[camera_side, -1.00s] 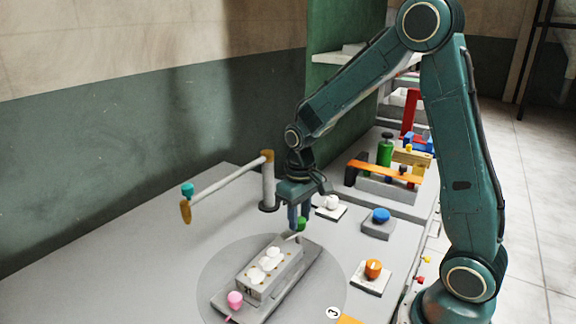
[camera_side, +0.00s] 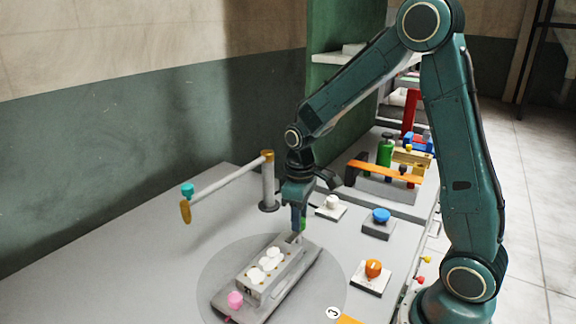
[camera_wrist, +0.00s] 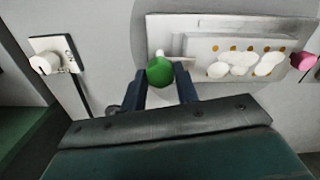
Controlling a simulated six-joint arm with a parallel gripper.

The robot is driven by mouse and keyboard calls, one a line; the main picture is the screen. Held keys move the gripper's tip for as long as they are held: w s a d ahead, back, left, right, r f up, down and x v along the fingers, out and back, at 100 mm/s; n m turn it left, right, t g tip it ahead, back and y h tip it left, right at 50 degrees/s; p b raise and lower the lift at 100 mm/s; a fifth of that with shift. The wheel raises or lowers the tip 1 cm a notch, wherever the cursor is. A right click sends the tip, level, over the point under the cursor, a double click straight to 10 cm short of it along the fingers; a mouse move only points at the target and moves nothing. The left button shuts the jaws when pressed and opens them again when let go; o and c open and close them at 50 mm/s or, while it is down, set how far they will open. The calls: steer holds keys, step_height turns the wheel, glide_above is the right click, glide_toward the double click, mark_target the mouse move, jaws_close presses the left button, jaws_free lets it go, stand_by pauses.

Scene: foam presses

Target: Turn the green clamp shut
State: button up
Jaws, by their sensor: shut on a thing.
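The green clamp's round knob (camera_wrist: 160,71) sits between the two fingers of my gripper (camera_wrist: 163,83) in the wrist view, and the fingers are shut on it. In the side view a sliver of the green knob (camera_side: 303,223) shows beside my gripper (camera_side: 298,218), which points straight down at the far end of a grey mould block (camera_side: 255,289). A short pale arm (camera_wrist: 162,54) shows beside the knob, at the block's end. Its exact angle to the block is hard to tell. A pink knob (camera_side: 235,299) is at the block's other end.
White foam lumps (camera_side: 270,258) lie on the block. White (camera_side: 332,202), blue (camera_side: 381,215) and orange (camera_side: 373,268) knobs stand on bases to the right. A post with a swing arm (camera_side: 225,180) stands to the left. The grey table in front is clear.

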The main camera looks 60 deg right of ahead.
steer(key=o, duration=1)
steer(key=shift+r, duration=0.2)
step_height(320, 180, up, 14)
steer(key=shift+f, duration=0.25)
steer(key=shift+s, duration=0.1)
steer(key=s+a+r+t, duration=0.1)
steer(key=s+a+t, duration=0.1)
steer(key=s, duration=0.4)
steer(key=s+a+m+t, duration=0.1)
steer(key=s+a, duration=0.1)
steer(key=s, duration=0.4)
steer(key=s+a+r+m+t, duration=0.1)
steer(key=s+a+t, duration=0.1)
steer(key=s, duration=0.4)
steer(key=shift+a+r+t, duration=0.25)
steer(key=shift+r+t, duration=0.05)
